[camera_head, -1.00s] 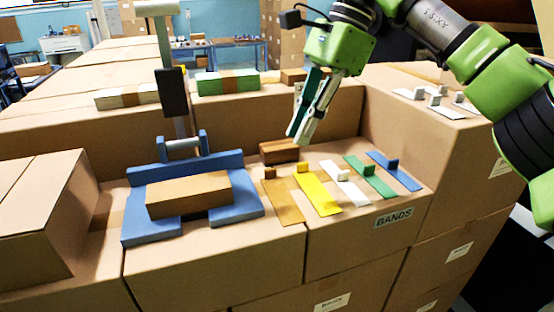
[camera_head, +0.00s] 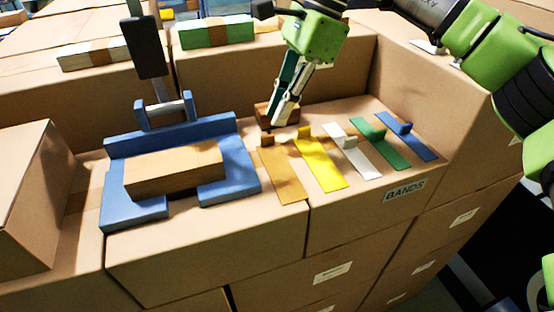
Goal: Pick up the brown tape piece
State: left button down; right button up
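The brown tape piece (camera_head: 283,182) is a flat tan strip with a small raised tab at its far end. It lies leftmost in the row of strips on the cardboard surface. My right gripper (camera_head: 278,122) points down just above and beyond that tab, in front of a dark brown block. Its two fingers look apart, with nothing seen between them. The tape lies flat, and I see no clear contact with it. My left gripper is not in view.
Yellow (camera_head: 321,162), white (camera_head: 352,157), green (camera_head: 381,146) and blue (camera_head: 407,138) strips lie to the right. A blue fixture (camera_head: 135,212) holding a brown block (camera_head: 175,171) stands left. A dark brown block (camera_head: 264,114) is behind the tape.

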aim_at(263, 146)
jog(key=p+x, duration=0.1)
jog(key=x, duration=0.3)
jog(key=shift+s+f+p, duration=0.1)
jog(key=shift+s+p, duration=0.1)
jog(key=shift+p, duration=0.2)
jog(key=shift+a+f, duration=0.2)
jog(key=shift+f, duration=0.2)
grip_shut()
jog(key=shift+r, duration=0.15)
